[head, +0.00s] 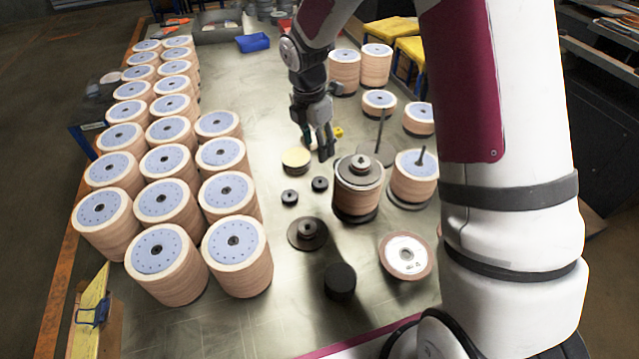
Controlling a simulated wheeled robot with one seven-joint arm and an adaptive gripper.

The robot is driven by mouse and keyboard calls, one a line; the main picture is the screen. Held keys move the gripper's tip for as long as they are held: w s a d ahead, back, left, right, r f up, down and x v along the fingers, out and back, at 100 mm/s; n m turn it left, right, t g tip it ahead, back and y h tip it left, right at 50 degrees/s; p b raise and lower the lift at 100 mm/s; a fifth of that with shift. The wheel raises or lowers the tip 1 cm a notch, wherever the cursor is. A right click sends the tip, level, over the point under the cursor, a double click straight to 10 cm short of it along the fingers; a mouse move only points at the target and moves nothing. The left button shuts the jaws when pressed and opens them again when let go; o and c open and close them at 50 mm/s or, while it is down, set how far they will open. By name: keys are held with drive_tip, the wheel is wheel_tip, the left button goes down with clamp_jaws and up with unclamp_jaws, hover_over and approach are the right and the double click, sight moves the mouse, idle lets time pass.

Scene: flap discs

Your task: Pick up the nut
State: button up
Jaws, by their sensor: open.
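My gripper (322,148) hangs over the middle of the table, pointing down and empty, with its fingers apart. It is above and left of a stack of flap discs (358,200) that has a dark metal plate on top. A small nut-like piece (360,163) sits in the middle of that plate. Two small dark round pieces, a left one (290,197) and a right one (320,184), lie on the table below the gripper in the picture. They also could be nuts; I cannot tell which is the task's nut. The gripper touches none of these.
Rows of disc stacks (165,205) fill the table's left side. A dark flange (307,233), a black cylinder (340,282) and a white-labelled disc (406,256) lie nearer. A stack with an upright spindle (414,180) stands right. Bare table (250,100) lies behind left.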

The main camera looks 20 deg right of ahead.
hover_over(320, 179)
drive_tip(key=f, duration=0.7)
drive_tip(key=shift+s+a+f+p, duration=0.1)
drive_tip(key=shift+s+a+p, duration=0.1)
drive_tip(key=shift+s+p, duration=0.15)
drive_tip(key=f, duration=0.1)
drive_tip(key=f+p, duration=0.1)
drive_tip(key=f, duration=0.2)
drive_tip(key=shift+s+f, duration=0.25)
drive_tip(key=shift+f, duration=0.05)
drive_tip(key=shift+w+f, duration=0.1)
drive_tip(key=shift+f, duration=0.25)
drive_tip(key=c, duration=0.9)
